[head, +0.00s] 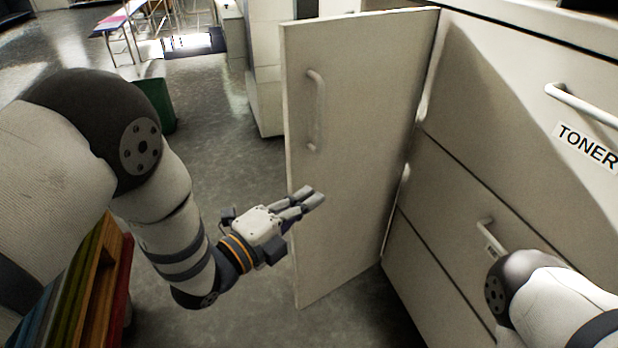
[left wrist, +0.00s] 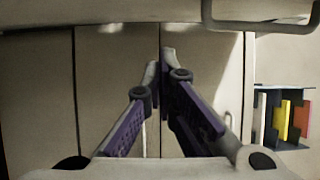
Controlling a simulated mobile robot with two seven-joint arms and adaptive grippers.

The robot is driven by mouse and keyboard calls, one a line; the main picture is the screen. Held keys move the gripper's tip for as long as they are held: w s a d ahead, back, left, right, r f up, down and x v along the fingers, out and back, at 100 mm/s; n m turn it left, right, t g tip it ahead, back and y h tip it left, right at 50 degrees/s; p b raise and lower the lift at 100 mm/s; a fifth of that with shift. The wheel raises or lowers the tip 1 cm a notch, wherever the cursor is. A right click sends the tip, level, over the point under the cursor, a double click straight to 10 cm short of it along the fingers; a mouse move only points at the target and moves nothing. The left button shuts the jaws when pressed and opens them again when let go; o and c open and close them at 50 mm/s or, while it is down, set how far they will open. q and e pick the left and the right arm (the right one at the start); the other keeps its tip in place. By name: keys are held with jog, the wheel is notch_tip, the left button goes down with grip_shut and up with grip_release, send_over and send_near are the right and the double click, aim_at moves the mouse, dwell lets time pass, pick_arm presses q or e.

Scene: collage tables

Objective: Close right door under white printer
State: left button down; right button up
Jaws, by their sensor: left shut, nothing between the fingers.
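A pale cabinet door (head: 355,150) stands wide open in the head view, swung out from the cabinet front. Its bar handle (head: 316,110) is upright near the free edge. The hinge side meets the cabinet at the right. My left gripper (head: 312,198) is shut and empty, its fingertips overlapping the door's lower part near the free edge; contact cannot be told. In the left wrist view the left fingers (left wrist: 162,65) point towards pale panels (left wrist: 110,60) with vertical seams. My right arm enters at the lower right; its gripper is out of frame. No printer is clearly visible.
The cabinet drawers at the right include one labelled TONER (head: 587,145), with a handle (head: 580,104). Grey floor (head: 220,150) lies open left of the door. Coloured folders (left wrist: 285,118) show in the wrist view.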

aim_at(309, 179)
pick_arm(q)
jog(key=shift+w+d+b, duration=0.15)
jog(key=shift+w+b, duration=0.1)
jog(key=shift+w, duration=1.35)
jog(key=shift+w+d+b, duration=0.1)
jog(key=shift+w+b, duration=0.15)
jog(key=shift+w, duration=1.35)
